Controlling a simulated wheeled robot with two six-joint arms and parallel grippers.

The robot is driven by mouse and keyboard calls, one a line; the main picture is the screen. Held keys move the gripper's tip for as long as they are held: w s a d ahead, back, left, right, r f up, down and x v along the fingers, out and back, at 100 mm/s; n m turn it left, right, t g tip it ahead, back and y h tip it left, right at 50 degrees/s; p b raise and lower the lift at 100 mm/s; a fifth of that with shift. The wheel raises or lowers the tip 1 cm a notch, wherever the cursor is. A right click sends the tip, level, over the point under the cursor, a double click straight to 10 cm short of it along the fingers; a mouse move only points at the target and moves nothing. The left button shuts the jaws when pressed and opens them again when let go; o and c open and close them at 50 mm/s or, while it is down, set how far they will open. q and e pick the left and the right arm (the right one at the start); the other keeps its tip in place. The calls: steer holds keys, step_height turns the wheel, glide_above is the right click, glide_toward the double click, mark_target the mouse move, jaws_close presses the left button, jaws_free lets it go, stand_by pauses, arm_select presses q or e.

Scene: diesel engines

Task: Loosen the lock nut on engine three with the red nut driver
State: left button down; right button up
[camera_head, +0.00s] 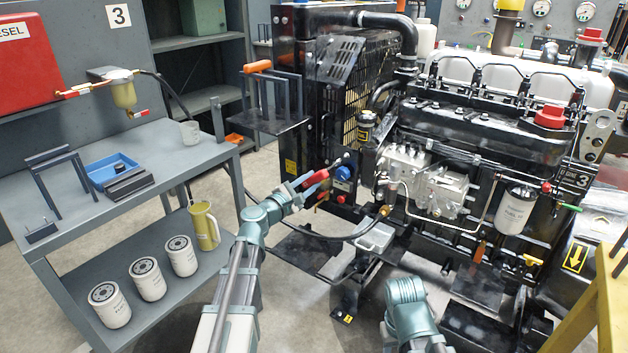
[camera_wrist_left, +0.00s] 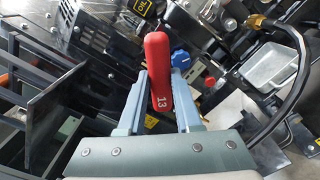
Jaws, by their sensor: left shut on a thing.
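My left gripper (camera_head: 303,187) is shut on the red nut driver (camera_head: 315,178), at the left end of the black engine marked 3 (camera_head: 470,135). In the left wrist view the red handle (camera_wrist_left: 159,70), marked 13, stands between the two fingers of the left gripper (camera_wrist_left: 160,92). A silver pump block (camera_head: 438,188) sits on the engine's near side, to the right of the gripper. I cannot make out the lock nut. Part of my right arm shows at the bottom centre, but its gripper is not visible.
A blue knob (camera_head: 343,172) is just beyond the driver. A black hose with a brass fitting (camera_head: 385,210) and a small grey tray (camera_head: 375,238) lie low before the engine. A grey workbench (camera_head: 160,160) stands left; a yellow stand (camera_head: 590,310) is at lower right.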

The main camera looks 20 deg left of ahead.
arm_select(q)
steer(key=shift+v, duration=2.45)
